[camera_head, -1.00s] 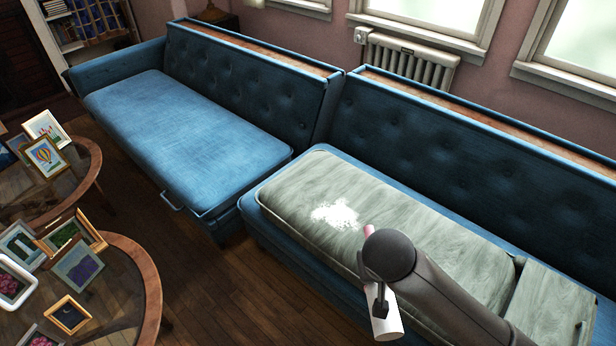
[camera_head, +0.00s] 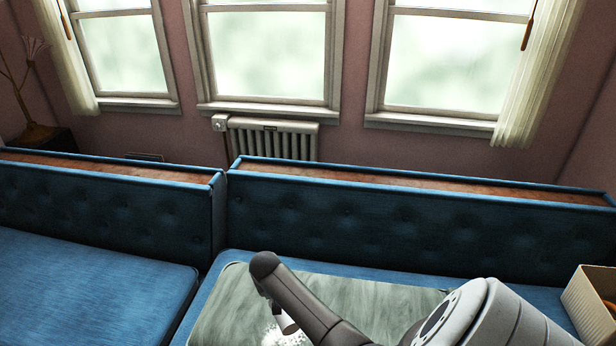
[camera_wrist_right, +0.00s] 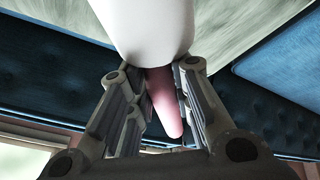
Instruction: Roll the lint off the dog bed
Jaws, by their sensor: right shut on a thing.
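The dog bed (camera_head: 225,305) is a grey-green cushion on the blue sofa seat; its streaked fabric also shows in the right wrist view (camera_wrist_right: 235,28). A patch of white lint (camera_head: 274,337) lies on it at the bottom of the head view, partly cut off. My right gripper (camera_wrist_right: 152,78) is shut on the pink handle (camera_wrist_right: 164,105) of the lint roller. The white roller head (camera_head: 287,323) points down beside or over the lint; I cannot tell whether it touches the bed. My right arm hides part of the bed. My left gripper is not in view.
The sofa backrest (camera_head: 330,225) with its wooden top ledge rises behind the bed. A cream box (camera_head: 590,298) stands on the seat at the right. A second blue sofa (camera_head: 80,285) adjoins at the left, its seat clear. A radiator (camera_head: 273,139) is behind.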

